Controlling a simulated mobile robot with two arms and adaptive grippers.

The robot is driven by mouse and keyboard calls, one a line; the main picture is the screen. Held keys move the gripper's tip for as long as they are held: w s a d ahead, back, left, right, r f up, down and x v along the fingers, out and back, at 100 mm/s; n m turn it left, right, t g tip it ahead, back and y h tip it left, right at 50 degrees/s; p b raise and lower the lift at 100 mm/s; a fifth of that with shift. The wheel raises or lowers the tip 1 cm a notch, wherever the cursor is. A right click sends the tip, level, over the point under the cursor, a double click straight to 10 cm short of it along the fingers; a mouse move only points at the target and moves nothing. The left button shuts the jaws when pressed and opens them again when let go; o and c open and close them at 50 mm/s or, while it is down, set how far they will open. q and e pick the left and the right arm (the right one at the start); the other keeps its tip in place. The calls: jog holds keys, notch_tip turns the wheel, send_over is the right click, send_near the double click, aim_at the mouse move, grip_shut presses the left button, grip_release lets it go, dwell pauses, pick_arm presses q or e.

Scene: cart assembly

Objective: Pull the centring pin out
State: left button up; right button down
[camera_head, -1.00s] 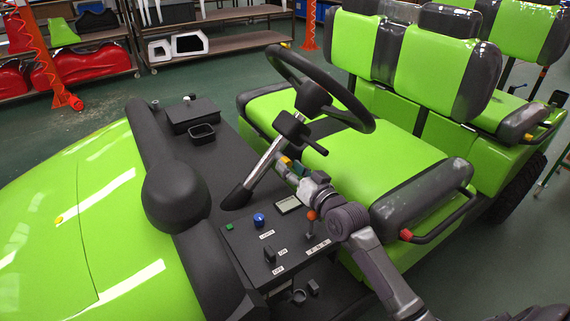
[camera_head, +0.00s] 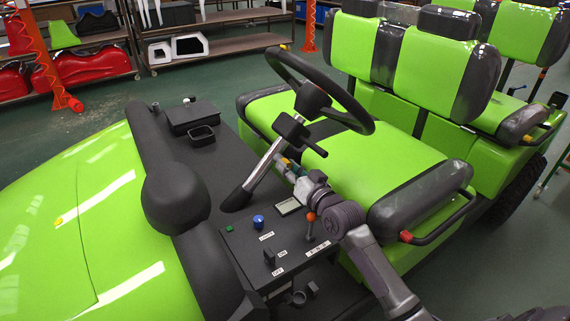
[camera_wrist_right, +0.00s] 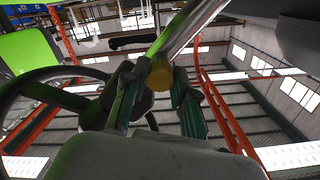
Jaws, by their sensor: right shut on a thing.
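The centring pin shows as a yellow knob (camera_wrist_right: 160,74) between the fingertips of my right gripper in the right wrist view. In the head view my right gripper (camera_head: 287,166) is at the lower side of the silver steering column (camera_head: 263,165), below the steering wheel (camera_head: 318,92). It is shut on the pin, of which only a small yellow bit shows there. The silver column passes right beside the pin's knob in the wrist view. The pin's shaft is hidden, so I cannot tell how deep it sits. My left gripper is not in view.
The dashboard (camera_head: 240,245) has a blue knob (camera_head: 258,221), switches and an orange-topped lever (camera_head: 311,217) close below my right arm. The green seat (camera_head: 385,165) and its dark armrest (camera_head: 420,203) lie just right of the arm. Shelves (camera_head: 215,45) stand at the back.

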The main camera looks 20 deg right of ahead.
jog(key=shift+s, duration=0.4)
jog(key=shift+s+d+p, duration=0.25)
jog(key=shift+s+p, duration=0.35)
jog(key=shift+s, duration=0.8)
jog(key=shift+s+d+p, duration=0.2)
jog(key=shift+s+p, duration=0.4)
jog(key=shift+s, duration=0.75)
